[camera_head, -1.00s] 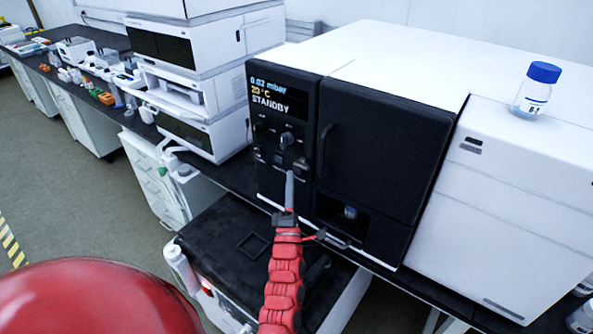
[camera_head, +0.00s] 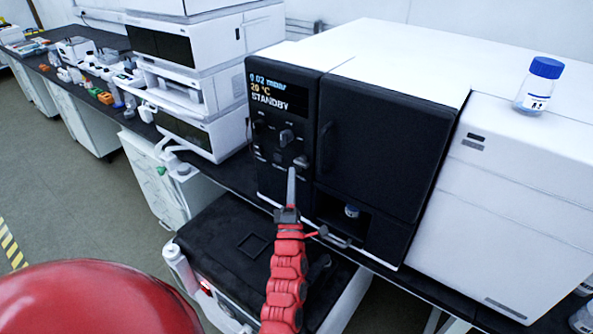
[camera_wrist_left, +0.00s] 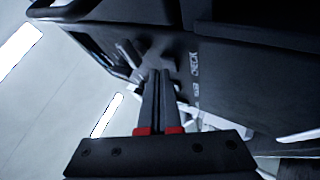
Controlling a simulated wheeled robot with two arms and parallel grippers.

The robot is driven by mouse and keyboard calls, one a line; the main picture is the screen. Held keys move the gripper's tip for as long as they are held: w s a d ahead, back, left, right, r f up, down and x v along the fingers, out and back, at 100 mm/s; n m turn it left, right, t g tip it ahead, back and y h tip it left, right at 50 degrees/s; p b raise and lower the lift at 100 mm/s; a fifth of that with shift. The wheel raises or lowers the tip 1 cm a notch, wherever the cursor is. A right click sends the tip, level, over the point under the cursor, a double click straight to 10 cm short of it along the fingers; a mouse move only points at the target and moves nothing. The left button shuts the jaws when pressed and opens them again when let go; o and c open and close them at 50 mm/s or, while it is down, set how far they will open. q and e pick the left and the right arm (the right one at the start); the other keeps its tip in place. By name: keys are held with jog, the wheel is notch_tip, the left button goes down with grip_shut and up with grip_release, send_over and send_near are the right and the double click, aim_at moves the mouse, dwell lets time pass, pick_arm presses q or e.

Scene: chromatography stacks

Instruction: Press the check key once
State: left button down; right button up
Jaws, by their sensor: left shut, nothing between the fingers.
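The black control panel (camera_head: 270,185) of the instrument reads 0.02 mbar, 20 °C, STANDBY. Below the display are several small keys and a knob (camera_head: 286,136). A key (camera_head: 301,161) sits at the lower right of this group, but its label is too small to read in the head view. In the left wrist view the word CHECK (camera_wrist_left: 194,65) is printed on the panel, just beside my fingertips. My left gripper (camera_head: 291,171) is shut and empty, its tips close below the keys; they also show in the left wrist view (camera_wrist_left: 158,73). I cannot tell whether they touch. My right gripper is not in view.
A dark door (camera_head: 378,150) adjoins the panel, with a recess holding a small vial (camera_head: 351,211) below it. A blue-capped bottle (camera_head: 538,85) stands on the white housing at right. A black-topped unit (camera_head: 215,245) is below the bench. Stacked white modules (camera_head: 205,95) stand at left.

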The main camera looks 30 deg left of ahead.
pick_arm(q)
jog(key=shift+w+b, duration=0.35)
jog(key=shift+b, duration=0.05)
dwell(0.5)
dwell(0.4)
jog(key=shift+s+b, duration=0.35)
jog(key=shift+s, duration=0.45)
jog(key=s, duration=0.1)
jog(key=s+b, duration=0.1)
jog(key=s, duration=0.3)
jog(key=shift+a+b, duration=0.25)
jog(key=shift+b, duration=0.05)
